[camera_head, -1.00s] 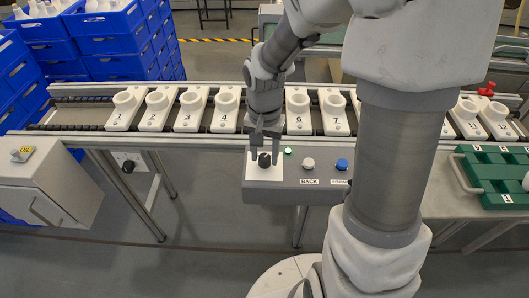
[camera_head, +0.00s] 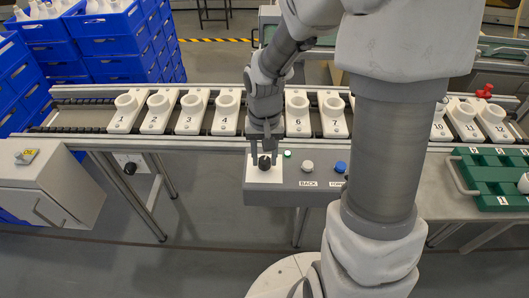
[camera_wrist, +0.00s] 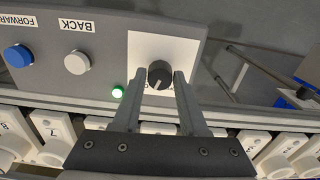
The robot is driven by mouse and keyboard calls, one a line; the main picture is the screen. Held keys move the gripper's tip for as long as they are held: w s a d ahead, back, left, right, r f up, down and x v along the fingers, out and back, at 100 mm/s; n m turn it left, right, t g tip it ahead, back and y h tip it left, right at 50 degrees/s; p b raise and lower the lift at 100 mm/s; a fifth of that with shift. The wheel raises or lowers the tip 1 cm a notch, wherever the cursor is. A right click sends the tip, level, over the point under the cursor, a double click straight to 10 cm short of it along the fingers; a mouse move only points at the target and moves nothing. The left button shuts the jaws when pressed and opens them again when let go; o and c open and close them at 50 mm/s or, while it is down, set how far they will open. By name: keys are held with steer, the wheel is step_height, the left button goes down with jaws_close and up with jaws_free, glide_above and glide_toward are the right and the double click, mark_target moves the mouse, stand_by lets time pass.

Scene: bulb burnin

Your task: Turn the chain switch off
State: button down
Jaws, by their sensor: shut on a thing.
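The chain switch is a black rotary knob (camera_head: 264,163) on a white square plate (camera_head: 254,173) at the left end of the grey control panel. My gripper (camera_head: 264,157) points down over it, with a finger on each side of the knob. In the wrist view the knob (camera_wrist: 159,72) sits between the two fingertips (camera_wrist: 159,80), and my gripper is shut on it. A pale pointer mark shows on the knob, slanting in that view. A small green lamp (camera_wrist: 117,92) beside the plate is lit.
A white BACK button (camera_head: 308,166) and a blue button (camera_head: 341,167) are right of the knob. Numbered white holders (camera_head: 193,112) line the conveyor behind. A green tray (camera_head: 465,180) lies at the right; a grey box (camera_head: 45,190) stands at the left.

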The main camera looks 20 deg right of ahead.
mark_target(264, 160)
steer(key=n+p, duration=0.3)
steer(key=n, duration=0.2)
steer(key=shift+r+n, duration=0.15)
steer(key=shift+n, duration=0.25)
steer(key=n+p, duration=0.2)
steer(key=n, duration=0.2)
steer(key=shift+n, duration=0.4)
steer(key=shift+c, duration=2.2)
jaws_free()
steer(key=shift+p, duration=0.3)
step_height(264, 160, up, 17)
steer(key=p, duration=0.4)
steer(key=shift+r, duration=0.1)
steer(key=shift+r, duration=0.1)
